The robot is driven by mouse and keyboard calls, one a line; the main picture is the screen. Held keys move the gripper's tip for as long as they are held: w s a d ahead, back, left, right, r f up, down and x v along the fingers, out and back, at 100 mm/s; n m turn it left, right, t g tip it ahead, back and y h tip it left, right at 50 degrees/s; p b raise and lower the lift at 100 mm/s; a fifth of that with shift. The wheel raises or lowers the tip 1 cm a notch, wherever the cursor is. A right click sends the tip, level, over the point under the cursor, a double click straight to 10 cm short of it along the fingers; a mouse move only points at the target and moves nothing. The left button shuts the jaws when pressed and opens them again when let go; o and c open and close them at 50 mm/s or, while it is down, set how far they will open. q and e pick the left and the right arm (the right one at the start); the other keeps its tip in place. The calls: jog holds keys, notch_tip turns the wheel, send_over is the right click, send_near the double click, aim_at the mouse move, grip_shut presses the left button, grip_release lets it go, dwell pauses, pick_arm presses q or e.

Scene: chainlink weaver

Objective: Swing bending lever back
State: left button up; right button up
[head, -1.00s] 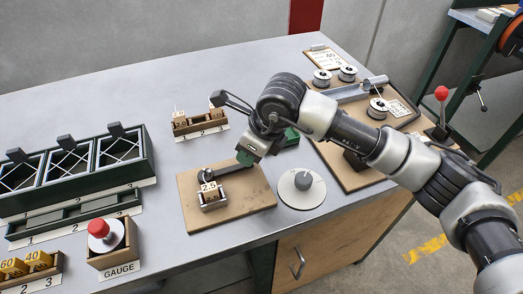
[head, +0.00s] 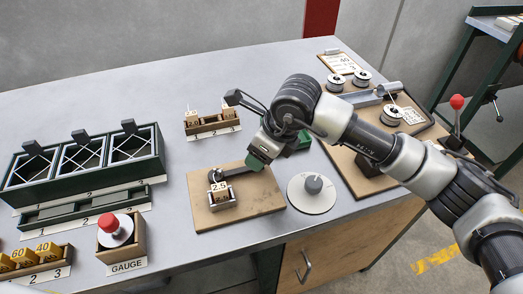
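The bending jig is a brown board (head: 262,203) on the grey bench. It carries a dark bending lever (head: 235,175) and a small metal block labelled 2.5 (head: 222,197). The lever runs from a round dark pivot behind the block toward the right, to my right gripper. My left gripper is not in view.
A round grey dial (head: 313,193) sits right of the board. A small rack (head: 212,127) stands behind it. A gauge box with a red knob (head: 117,233) and green bins (head: 83,170) are at left. Spools (head: 391,116) lie on a board at right. Bench between bins and jig is clear.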

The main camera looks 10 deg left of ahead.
jog(key=v, duration=1)
jog(key=shift+r+b, duration=0.2)
jog(key=shift+b, duration=0.15)
jog(key=shift+s+f, duration=0.1)
